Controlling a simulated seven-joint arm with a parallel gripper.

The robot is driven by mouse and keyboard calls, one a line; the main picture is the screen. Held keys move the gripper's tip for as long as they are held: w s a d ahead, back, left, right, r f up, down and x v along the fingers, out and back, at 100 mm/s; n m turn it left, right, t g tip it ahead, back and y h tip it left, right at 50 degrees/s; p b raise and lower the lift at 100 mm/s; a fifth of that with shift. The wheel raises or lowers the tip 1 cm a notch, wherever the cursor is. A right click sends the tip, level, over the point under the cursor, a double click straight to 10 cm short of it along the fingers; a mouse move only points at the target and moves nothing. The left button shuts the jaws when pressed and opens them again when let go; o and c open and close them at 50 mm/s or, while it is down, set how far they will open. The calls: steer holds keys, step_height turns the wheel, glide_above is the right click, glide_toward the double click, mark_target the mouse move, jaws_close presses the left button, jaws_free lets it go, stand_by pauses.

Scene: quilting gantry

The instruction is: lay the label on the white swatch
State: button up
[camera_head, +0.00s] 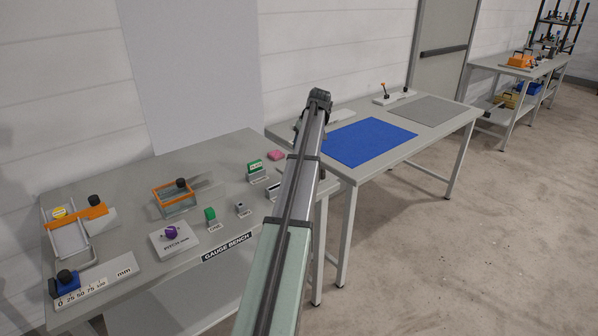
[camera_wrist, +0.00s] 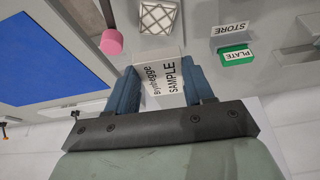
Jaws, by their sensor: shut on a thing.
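The label's print faces the camera. In the head view my own arm hides the gripper and label. A pale square with a diamond pattern (camera_wrist: 160,18) lies beyond the fingers in the wrist view, apart from the label. I cannot tell whether it is the white swatch. On the second table in the head view, a pale item (camera_head: 341,116) shows partly behind my arm and is also unclear.
The blue mat (camera_head: 368,141) and grey mat (camera_head: 424,110) lie on the second table. The gauge bench (camera_head: 130,190) holds a pink piece (camera_head: 276,155), a green PLATE block (camera_head: 255,165), an orange-rimmed box (camera_head: 174,197) and a purple piece (camera_head: 171,232). Open floor lies right.

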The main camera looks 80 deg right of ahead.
steer(key=shift+f, duration=5.05)
steer(key=o, duration=0.7)
steer(key=shift+f, duration=0.15)
steer(key=shift+o, duration=0.2)
steer(key=v, duration=1.2)
steer(key=shift+w+d, duration=0.1)
